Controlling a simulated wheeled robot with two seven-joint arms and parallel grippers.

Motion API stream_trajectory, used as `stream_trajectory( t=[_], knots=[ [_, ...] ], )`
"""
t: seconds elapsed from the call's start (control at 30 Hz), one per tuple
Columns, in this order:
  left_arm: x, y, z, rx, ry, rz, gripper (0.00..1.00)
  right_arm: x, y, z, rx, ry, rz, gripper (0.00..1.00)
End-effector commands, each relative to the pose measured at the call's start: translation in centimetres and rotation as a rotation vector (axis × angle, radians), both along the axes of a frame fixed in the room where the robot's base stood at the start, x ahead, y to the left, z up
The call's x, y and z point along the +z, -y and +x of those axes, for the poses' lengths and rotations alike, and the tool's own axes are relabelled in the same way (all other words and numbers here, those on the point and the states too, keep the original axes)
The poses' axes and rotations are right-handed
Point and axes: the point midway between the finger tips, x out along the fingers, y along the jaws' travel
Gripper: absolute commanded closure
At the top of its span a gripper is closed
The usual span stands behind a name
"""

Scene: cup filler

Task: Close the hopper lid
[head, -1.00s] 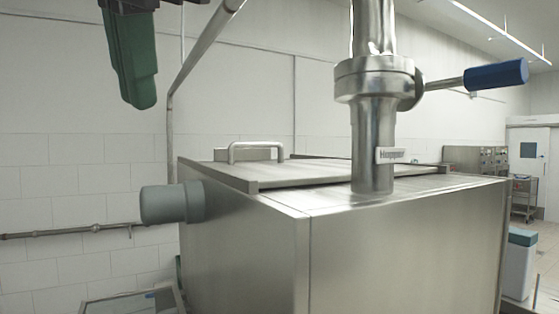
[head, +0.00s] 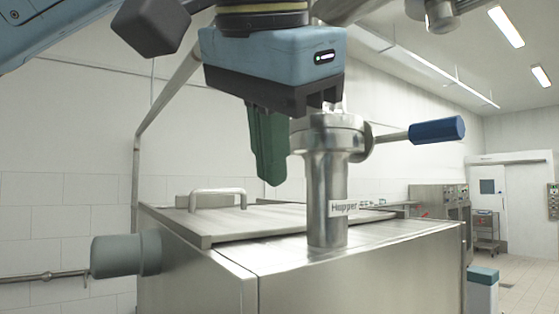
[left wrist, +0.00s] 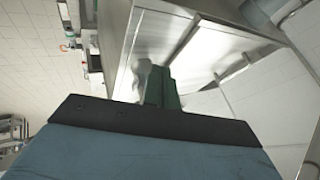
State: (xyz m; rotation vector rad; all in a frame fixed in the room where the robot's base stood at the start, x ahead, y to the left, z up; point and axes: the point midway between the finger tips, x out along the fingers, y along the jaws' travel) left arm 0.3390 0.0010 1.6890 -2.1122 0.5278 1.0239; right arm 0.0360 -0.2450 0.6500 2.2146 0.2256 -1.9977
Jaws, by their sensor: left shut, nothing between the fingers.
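The steel hopper (head: 350,283) fills the lower middle of the head view. Its flat lid (head: 270,218) lies down over the top, with a bar handle (head: 217,192) near the left end. The lid also shows in the left wrist view (left wrist: 205,55). My left gripper (head: 270,182) points down above the lid, its green fingers shut and empty. It is to the right of the handle and apart from it in the head view. Whether the fingertips touch the lid cannot be told. My right gripper is not in view.
A steel pipe (head: 326,195) with a "Hopper" label rises from the hopper top, close right of my left gripper. Its blue-handled lever (head: 436,130) sticks out right. A grey cylinder (head: 117,256) juts from the hopper's left side.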

Motion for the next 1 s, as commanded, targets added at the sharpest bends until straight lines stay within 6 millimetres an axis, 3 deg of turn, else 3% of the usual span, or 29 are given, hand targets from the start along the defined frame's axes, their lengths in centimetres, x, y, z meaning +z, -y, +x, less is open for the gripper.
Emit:
stream_trajectory(
  t=[0.37,0.6,1.0],
  knots=[
    [-6.4,0.6,4.8,-0.005,-0.003,0.002,1.00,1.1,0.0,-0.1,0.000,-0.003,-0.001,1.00],
    [-6.1,-1.2,7.5,-0.004,-0.001,-0.002,1.00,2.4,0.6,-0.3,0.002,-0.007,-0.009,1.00],
    [-6.3,-1.6,8.1,-0.005,-0.001,0.000,1.00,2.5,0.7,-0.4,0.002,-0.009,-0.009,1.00]
  ],
)
